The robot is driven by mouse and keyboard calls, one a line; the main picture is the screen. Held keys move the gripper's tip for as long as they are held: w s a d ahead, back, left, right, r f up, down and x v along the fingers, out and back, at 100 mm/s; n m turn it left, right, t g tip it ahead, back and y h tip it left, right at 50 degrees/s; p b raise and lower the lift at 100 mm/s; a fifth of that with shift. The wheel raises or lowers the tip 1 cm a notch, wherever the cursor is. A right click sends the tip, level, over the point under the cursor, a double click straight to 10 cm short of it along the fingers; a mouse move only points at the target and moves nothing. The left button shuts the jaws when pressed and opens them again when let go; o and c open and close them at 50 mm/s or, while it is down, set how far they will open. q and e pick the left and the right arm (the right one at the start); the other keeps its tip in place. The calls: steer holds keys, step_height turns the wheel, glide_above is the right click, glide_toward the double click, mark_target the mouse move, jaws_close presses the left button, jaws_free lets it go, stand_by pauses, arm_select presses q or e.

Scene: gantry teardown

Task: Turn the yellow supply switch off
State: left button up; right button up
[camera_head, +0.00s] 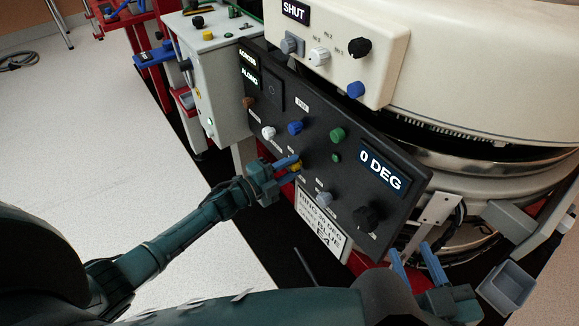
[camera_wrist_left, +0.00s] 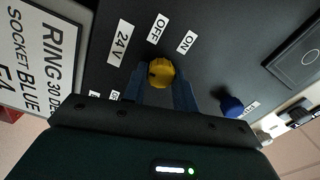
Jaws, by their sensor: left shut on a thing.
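The yellow supply switch (camera_wrist_left: 160,72) is a ridged knob on a dark panel (camera_head: 385,135), with ON, OFF and 24V labels beside it. It has a dark mark on one side; I cannot tell which label it points to. My left gripper (camera_wrist_left: 160,88) is shut on it, one blue finger on each side. In the head view the yellow switch (camera_head: 297,168) is partly hidden by the fingers of my left gripper (camera_head: 290,165). My right gripper (camera_head: 416,260) is at the bottom right, its blue fingers apart and empty.
The panel also carries a blue knob (camera_head: 295,128), a green knob (camera_head: 338,134), a grey knob (camera_head: 324,199), a black knob (camera_head: 368,217) and a "0 DEG" display (camera_head: 382,172). A white sign (camera_head: 322,220) hangs below. A cream housing (camera_head: 460,50) stands behind.

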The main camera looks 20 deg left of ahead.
stand_by(0.3)
arm_select(q)
steer(key=o, duration=1)
steer(key=shift+s+a, duration=0.1)
steer(key=shift+s+a, duration=0.25)
steer(key=shift+s, duration=0.05)
steer(key=p+v, duration=0.2)
steer(key=v, duration=1)
steer(key=shift+a, duration=0.1)
arm_select(e)
steer(key=shift+s+d+m+g+h, duration=0.3)
steer(key=shift+m+g+h, duration=0.15)
steer(key=shift+g, duration=0.45)
